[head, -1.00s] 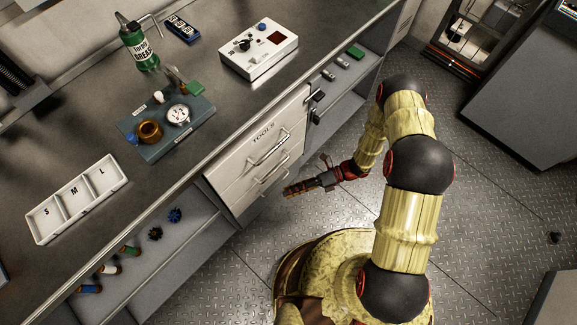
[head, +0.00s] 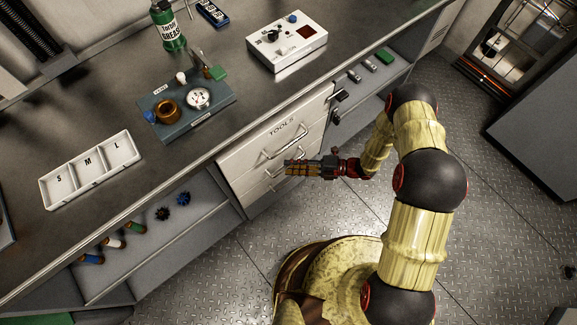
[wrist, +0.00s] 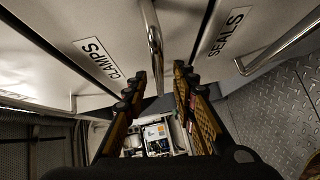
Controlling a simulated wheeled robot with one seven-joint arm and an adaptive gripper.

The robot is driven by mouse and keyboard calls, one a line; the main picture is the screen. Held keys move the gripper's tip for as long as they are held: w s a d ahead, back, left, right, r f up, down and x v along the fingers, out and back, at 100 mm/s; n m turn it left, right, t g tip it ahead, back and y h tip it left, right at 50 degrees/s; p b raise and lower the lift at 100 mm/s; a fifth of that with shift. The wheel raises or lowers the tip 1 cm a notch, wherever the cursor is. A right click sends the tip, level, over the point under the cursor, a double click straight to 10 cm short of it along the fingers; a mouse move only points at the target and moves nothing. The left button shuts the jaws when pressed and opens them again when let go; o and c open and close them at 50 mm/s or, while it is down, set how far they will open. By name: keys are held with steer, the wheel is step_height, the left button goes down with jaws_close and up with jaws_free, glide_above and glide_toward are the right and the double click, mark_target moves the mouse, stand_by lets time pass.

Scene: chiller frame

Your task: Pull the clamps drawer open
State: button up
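The clamps drawer (wrist: 75,32) shows in the wrist view as a pale front with a CLAMPS label. It looks shut. Its metal bar handle (wrist: 151,30) runs down the middle of the wrist view. My gripper (wrist: 161,77) is open, one finger on each side of this handle; I cannot tell if either touches it. The seals drawer (wrist: 245,12), with its own handle (wrist: 278,42), is to the right. In the head view my gripper (head: 288,168) is at the drawer fronts below the TOOLS drawer (head: 262,140), and it hides part of the lower fronts.
The workbench (head: 120,215) above carries a sorting tray (head: 133,150), a blue-grey fixture board (head: 190,122), a green grease bottle (head: 168,28) and a white control box (head: 300,45). Open shelves flank the drawers.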

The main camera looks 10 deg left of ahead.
steer(key=shift+a+f, duration=0.1)
steer(key=shift+a, duration=0.7)
steer(key=c, duration=0.3)
steer(key=c, duration=0.4)
jaws_close()
